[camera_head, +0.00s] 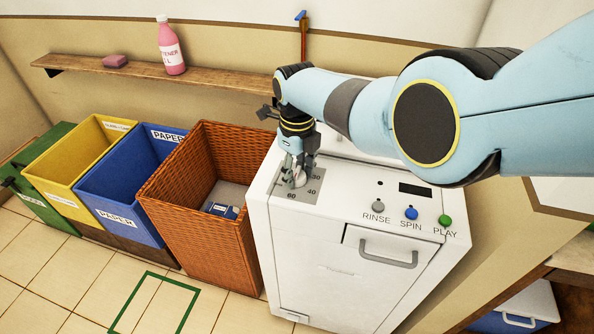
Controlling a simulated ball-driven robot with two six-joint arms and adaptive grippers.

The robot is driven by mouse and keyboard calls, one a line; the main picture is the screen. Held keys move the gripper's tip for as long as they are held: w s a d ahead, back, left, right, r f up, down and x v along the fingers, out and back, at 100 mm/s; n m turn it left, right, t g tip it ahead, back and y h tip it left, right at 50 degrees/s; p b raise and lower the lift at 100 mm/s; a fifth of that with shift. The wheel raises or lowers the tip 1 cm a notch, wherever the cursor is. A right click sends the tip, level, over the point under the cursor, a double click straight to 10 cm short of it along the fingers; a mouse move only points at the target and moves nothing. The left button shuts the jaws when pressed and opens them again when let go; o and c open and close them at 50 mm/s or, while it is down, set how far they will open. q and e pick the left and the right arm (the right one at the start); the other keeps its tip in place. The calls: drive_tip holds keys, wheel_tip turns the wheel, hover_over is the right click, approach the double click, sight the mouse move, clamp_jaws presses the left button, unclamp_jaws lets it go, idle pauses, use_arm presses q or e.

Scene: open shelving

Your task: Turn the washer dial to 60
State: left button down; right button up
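The white washer (335,250) stands in the middle right. Its dial (297,181) is a small silver knob on a grey scale plate (311,193) at the left end of the sloped panel. The marks 30, 40 and 60 show to the right of and below the knob. My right gripper (297,170) points down at the dial, with its fingertips at the knob. The gripper covers the upper left of the plate, so the pointer and any marks there are hidden. I cannot tell if the fingers are closed on the knob. My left gripper is out of view.
The panel has a grey RINSE button (378,206), blue SPIN button (410,213), green PLAY button (444,220) and dark display (415,189). A wicker basket (205,215) stands close left of the washer, beside several bins. A shelf (200,80) runs along the wall behind.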

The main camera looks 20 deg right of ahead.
sight(298, 171)
drive_tip(key=o, duration=0.4)
wheel_tip(298, 171, up, 12)
idle(0.5)
drive_tip(key=shift+f, duration=0.1)
